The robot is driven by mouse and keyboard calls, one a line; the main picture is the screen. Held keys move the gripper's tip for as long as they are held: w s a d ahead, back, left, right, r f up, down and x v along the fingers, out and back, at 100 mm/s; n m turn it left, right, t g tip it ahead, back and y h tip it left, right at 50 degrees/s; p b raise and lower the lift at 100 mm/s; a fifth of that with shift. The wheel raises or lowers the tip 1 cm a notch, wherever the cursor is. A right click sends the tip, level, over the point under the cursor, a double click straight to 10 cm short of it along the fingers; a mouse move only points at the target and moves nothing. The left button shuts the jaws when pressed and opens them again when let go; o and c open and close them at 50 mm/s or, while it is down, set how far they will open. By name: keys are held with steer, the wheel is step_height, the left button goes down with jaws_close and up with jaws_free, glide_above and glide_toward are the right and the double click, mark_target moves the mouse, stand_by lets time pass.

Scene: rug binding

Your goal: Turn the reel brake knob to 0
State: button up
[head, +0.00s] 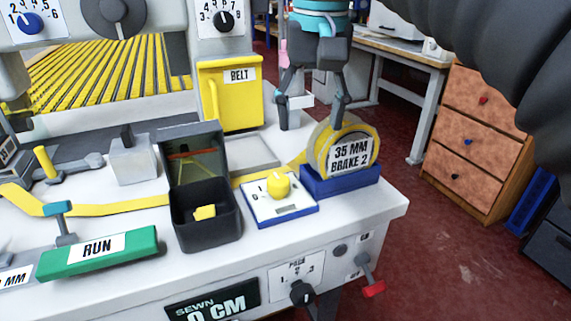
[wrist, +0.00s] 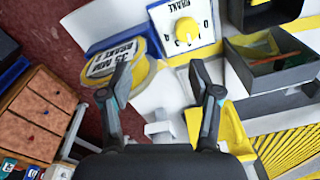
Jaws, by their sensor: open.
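The reel brake knob (head: 279,185) is a round yellow knob on a white dial plate (head: 290,207) with a blue edge, on the white bench. The knob also shows in the wrist view (wrist: 186,30), near the top, with dark digits beside it. Which digit it points at is too small to tell. Beside it, a yellow tape reel (head: 350,148) labelled "35 MM BRAKE 2" stands upright in a blue holder (head: 340,182). My gripper (head: 312,108) is open and empty, above and behind the reel, apart from the knob. Its spread fingers also show in the wrist view (wrist: 160,75).
A dark open bin (head: 206,222) stands just left of the dial plate. A yellow BELT box (head: 231,92) is behind. A green RUN bar (head: 97,253) lies at the front left. A wooden drawer cabinet (head: 475,140) stands right, across open red floor.

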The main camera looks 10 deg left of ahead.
step_height(320, 180, up, 3)
glide_above(279, 179)
steer(key=shift+g, duration=0.4)
step_height(279, 179, down, 14)
steer(key=b, duration=0.3)
steer(key=shift+r, duration=0.1)
steer(key=shift+n, duration=0.3)
steer(key=c, duration=1.1)
